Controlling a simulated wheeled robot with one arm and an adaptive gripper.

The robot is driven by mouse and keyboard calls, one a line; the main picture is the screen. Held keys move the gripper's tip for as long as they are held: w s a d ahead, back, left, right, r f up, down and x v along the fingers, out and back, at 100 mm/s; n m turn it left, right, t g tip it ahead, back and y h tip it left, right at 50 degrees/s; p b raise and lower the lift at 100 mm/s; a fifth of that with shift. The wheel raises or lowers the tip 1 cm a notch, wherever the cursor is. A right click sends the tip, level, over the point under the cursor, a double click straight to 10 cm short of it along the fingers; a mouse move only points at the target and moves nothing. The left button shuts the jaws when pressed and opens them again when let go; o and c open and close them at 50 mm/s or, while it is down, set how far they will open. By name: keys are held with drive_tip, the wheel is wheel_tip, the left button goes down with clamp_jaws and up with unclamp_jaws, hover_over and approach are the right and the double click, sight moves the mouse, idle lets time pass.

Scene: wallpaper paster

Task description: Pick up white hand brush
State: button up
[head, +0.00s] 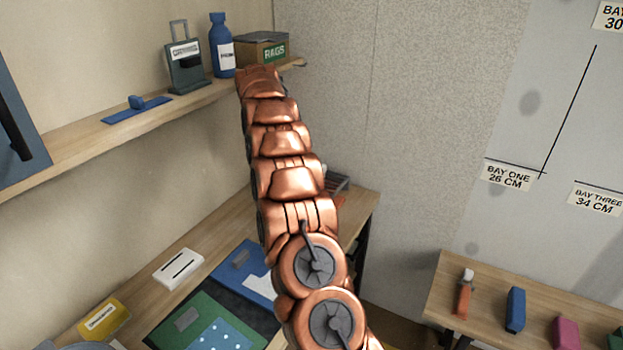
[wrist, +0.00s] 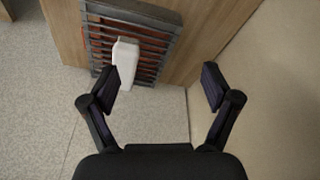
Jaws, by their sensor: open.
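In the wrist view a white block-like piece (wrist: 125,62), which looks like the white hand brush, lies on a dark slatted rack (wrist: 90,45). Its bristles cannot be made out. My gripper (wrist: 161,86) is open and empty. Its left finger is close to the near end of the white piece in the picture, and the gap between the fingers lies to the right of it. I cannot tell how far apart they are in depth. In the head view my arm covers the gripper and the brush; only part of the rack (head: 337,182) shows.
The rack is at the far end of the wooden workbench (head: 225,222), near the wall. A wall shelf (head: 75,158) above holds a blue bottle (head: 221,50), a grey-green canister (head: 185,72) and a rags box (head: 262,50). A lower bench (head: 490,300) stands right.

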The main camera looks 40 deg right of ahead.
drive_tip(key=d+f+m, duration=0.1)
drive_tip(key=d+f, duration=0.1)
drive_tip(key=d, duration=0.2)
drive_tip(key=d+f+m+h, duration=0.1)
drive_tip(key=d+f, duration=0.1)
drive_tip(key=d, duration=0.3)
drive_tip(key=d+f+m, duration=0.1)
drive_tip(key=d+f, duration=0.1)
drive_tip(key=d, duration=0.3)
drive_tip(key=shift+w+m+h, duration=0.25)
drive_tip(key=shift+m+h, duration=0.05)
drive_tip(key=shift+h, duration=0.1)
drive_tip(key=shift+s+d+f+p, duration=0.1)
drive_tip(key=shift+d+f+p, duration=0.25)
drive_tip(key=shift+d, duration=0.1)
drive_tip(key=shift+p+x, duration=1.5)
drive_tip(key=shift+x, duration=2.25)
drive_tip(key=shift+s, duration=0.2)
drive_tip(key=c, duration=1.4)
